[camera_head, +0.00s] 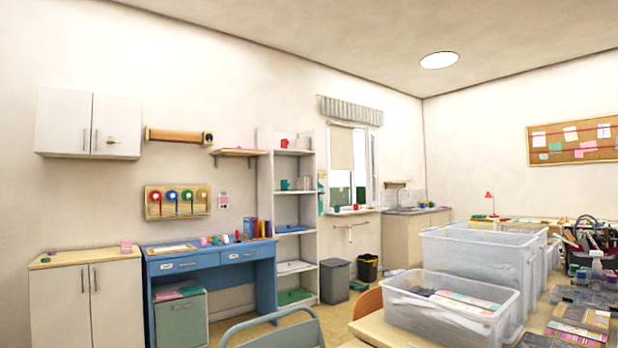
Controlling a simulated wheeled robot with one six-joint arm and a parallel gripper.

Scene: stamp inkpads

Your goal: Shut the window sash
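The window (342,187) is in the far wall, right of the tall white shelf. It has a white frame, a beige blind over its upper left part and a grey striped valance above. A narrow white-framed sash (374,168) shows at its right side and seems to stand at an angle out from the frame. It is small here, so how far it stands open is hard to tell. No handle can be made out. My gripper is not in view.
Clear bins (470,258) and a craft-covered table fill the right foreground. A blue chair (275,333) stands at the bottom centre. A grey bin (335,280) and a black bin (367,267) stand below the window. A blue desk (212,262) and shelf (294,220) line the left wall. Some floor shows between.

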